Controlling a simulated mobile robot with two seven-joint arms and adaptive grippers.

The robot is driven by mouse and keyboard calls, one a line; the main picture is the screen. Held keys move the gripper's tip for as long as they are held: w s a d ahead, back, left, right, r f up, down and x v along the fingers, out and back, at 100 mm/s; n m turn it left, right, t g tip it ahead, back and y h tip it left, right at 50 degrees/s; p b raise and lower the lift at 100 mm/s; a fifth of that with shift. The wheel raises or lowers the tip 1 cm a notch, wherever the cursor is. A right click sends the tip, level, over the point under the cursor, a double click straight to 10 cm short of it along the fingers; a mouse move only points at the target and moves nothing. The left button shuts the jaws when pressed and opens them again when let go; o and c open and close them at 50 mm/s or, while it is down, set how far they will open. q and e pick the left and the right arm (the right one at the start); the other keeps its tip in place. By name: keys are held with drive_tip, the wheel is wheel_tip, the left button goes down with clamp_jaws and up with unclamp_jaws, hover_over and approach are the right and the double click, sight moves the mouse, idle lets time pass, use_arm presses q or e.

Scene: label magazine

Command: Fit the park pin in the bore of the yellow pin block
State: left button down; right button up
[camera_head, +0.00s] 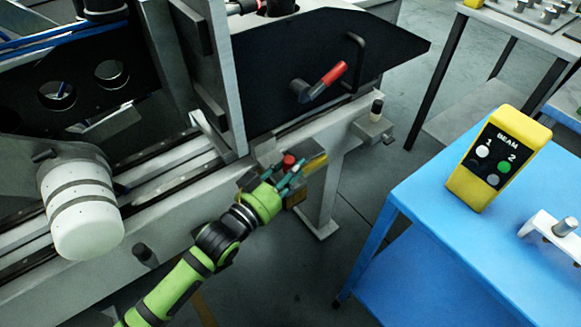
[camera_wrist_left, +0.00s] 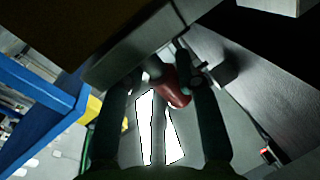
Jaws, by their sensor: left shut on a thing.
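My left gripper (camera_head: 285,178) reaches in from the lower left and is shut on a red-headed pin (camera_head: 289,160), which I take to be the park pin. In the left wrist view the red head (camera_wrist_left: 172,88) sits between the two dark fingers of the gripper (camera_wrist_left: 168,66). The yellow pin block (camera_head: 315,163) is beside the fingers, at the front edge of the machine rail. The fingers partly cover that area. The bore, the pin's lower end and whether the pin touches the block cannot be made out. My right gripper is not in view.
A red-handled lever (camera_head: 327,80) stands on the dark machine plate above. A bracket with a dark-capped post (camera_head: 376,108) is right of the block. A blue table (camera_head: 440,205) at right carries a yellow beam box (camera_head: 499,157). Open floor lies between rail and table.

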use_arm(q)
drive_tip(key=shift+f, duration=0.3)
drive_tip(key=c, duration=0.8)
unclamp_jaws()
drive_tip(key=shift+s, duration=0.1)
drive_tip(key=shift+f, duration=0.25)
drive_tip(key=shift+s, duration=0.1)
drive_tip(key=shift+f, duration=0.1)
drive_tip(key=shift+r+v, duration=0.25)
drive_tip(key=shift+v, duration=1.7)
drive_tip(key=shift+r+v, duration=0.2)
drive_tip(key=shift+v, duration=1.75)
drive_tip(key=shift+r+v, duration=0.25)
drive_tip(key=shift+v, duration=1.75)
drive_tip(key=shift+a, duration=0.15)
